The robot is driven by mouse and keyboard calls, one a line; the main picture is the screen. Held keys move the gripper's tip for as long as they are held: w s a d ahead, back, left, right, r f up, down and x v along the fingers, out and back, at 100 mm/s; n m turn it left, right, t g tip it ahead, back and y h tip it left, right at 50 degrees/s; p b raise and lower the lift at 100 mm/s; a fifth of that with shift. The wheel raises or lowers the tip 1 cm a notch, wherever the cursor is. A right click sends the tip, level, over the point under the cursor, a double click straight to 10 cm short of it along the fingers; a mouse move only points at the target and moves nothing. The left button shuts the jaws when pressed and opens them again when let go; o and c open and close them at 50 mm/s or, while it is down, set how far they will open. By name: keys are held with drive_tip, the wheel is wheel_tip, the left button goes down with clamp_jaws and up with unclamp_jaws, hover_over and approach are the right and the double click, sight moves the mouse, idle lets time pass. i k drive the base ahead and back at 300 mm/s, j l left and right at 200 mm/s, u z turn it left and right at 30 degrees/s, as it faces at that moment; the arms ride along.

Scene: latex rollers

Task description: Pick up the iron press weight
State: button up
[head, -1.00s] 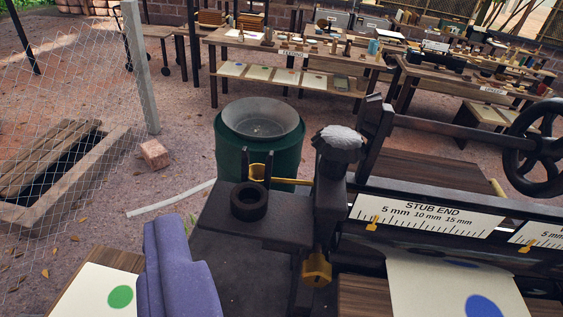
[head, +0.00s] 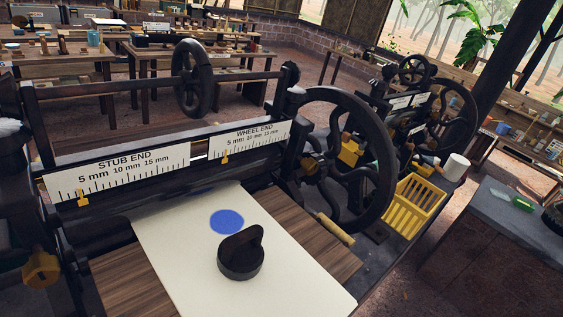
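A black round weight with an upright fin-like handle, which looks like the iron press weight (head: 240,262), stands on a pale sheet (head: 178,258) on the wooden feed board (head: 290,228) of the roller machine. It sits just below a blue disc (head: 227,221) marked on the sheet. Nothing touches its handle. My gripper is not in view, so its state and its distance from the weight do not show.
Behind the sheet run the rollers with a "STUB END" scale (head: 120,172) and a "WHEEL END" scale (head: 240,139). A large black handwheel (head: 350,112) stands to the right. A yellow basket (head: 413,208) and a grey-topped counter (head: 490,215) are further right.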

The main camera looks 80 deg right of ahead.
sight(240, 256)
drive_tip(key=z, duration=1.35)
drive_tip(key=i+j+z, duration=0.1)
drive_tip(key=j+z, duration=0.2)
drive_tip(key=j, duration=0.2)
drive_tip(key=j+z, duration=0.35)
drive_tip(key=i+j, duration=0.05)
drive_tip(key=j, duration=0.05)
